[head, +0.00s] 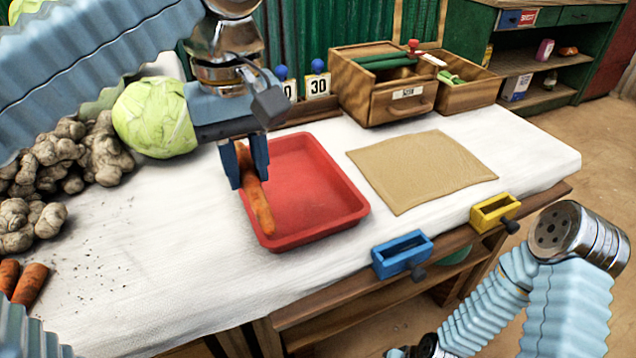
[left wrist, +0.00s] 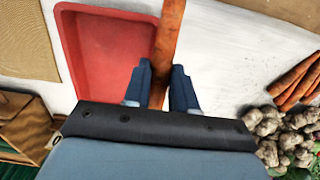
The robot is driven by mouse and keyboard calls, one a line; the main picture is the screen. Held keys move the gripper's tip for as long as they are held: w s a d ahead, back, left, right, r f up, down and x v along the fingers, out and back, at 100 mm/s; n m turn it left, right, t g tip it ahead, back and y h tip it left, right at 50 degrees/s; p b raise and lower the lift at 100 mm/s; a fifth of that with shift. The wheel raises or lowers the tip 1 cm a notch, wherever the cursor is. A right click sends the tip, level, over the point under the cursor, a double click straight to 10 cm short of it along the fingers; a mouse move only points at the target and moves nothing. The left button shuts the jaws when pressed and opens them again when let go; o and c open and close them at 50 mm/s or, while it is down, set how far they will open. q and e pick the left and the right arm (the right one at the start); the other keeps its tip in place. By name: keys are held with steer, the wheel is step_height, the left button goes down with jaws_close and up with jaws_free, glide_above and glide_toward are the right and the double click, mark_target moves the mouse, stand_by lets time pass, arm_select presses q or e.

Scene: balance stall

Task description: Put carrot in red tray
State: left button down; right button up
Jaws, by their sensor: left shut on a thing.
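The red tray (head: 322,190) lies on the white-covered table, and it also shows in the left wrist view (left wrist: 100,50). My left gripper (head: 253,168) is shut on an orange carrot (head: 262,211) at the tray's left side. The carrot points down toward the tray's near left corner and overlaps its left rim in the head view. In the left wrist view the carrot (left wrist: 168,42) runs between the two fingers, along the tray's edge. I cannot tell whether it touches the tray. My right gripper is not clearly in view; only part of my right arm shows.
A cabbage (head: 155,117) and a heap of knobbly roots (head: 75,157) are at the left. More carrots (head: 30,284) lie at the near left. A tan cloth (head: 420,170), a wooden box (head: 385,90), a blue holder (head: 402,255) and a yellow holder (head: 494,213) are at the right.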

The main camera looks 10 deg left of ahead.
arm_select(q)
steer(key=shift+w+d+f, duration=0.1)
steer(key=shift+w+d, duration=0.1)
steer(key=shift+w, duration=0.15)
steer(key=w+f, duration=0.4)
steer(key=w, duration=0.5)
glide_above(289, 188)
steer(key=s, duration=0.1)
step_height(289, 188, down, 4)
steer(key=shift+s+f, duration=0.1)
steer(key=shift+s, duration=0.05)
steer(key=shift+w+f, duration=0.35)
steer(key=shift+f, duration=0.1)
steer(key=f, duration=0.2)
steer(key=shift+w+f, duration=0.35)
steer(key=shift+f, duration=0.5)
steer(key=shift+b, duration=0.3)
